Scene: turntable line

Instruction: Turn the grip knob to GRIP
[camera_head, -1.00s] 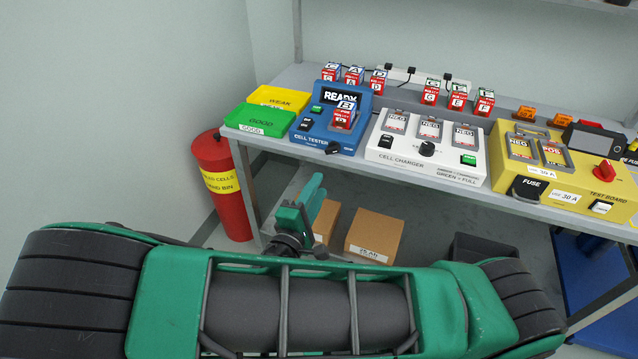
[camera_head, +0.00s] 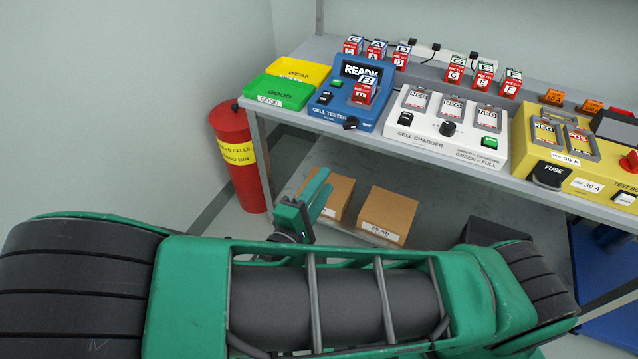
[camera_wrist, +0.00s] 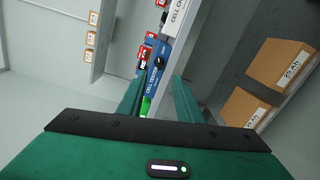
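The blue cell tester (camera_head: 346,106) stands on the bench with a READY screen and a cell marked B in its slot. A small black knob (camera_head: 350,123) sits at its front right corner. The white cell charger (camera_head: 440,135) beside it carries another black knob (camera_head: 448,129). I can read no GRIP marking on either knob. My gripper (camera_head: 312,192) is below the bench front edge, apart from both knobs. In the wrist view, my gripper (camera_wrist: 157,88) has its green fingers apart and nothing between them; the tester (camera_wrist: 154,76) shows beyond, with a dark knob (camera_wrist: 159,62).
Green (camera_head: 272,92) and yellow (camera_head: 302,70) trays sit left of the tester. A yellow test board (camera_head: 520,150) is at the right. A red bin (camera_head: 232,130) stands left of the bench. Cardboard boxes (camera_head: 388,212) lie on the lower shelf, near my gripper.

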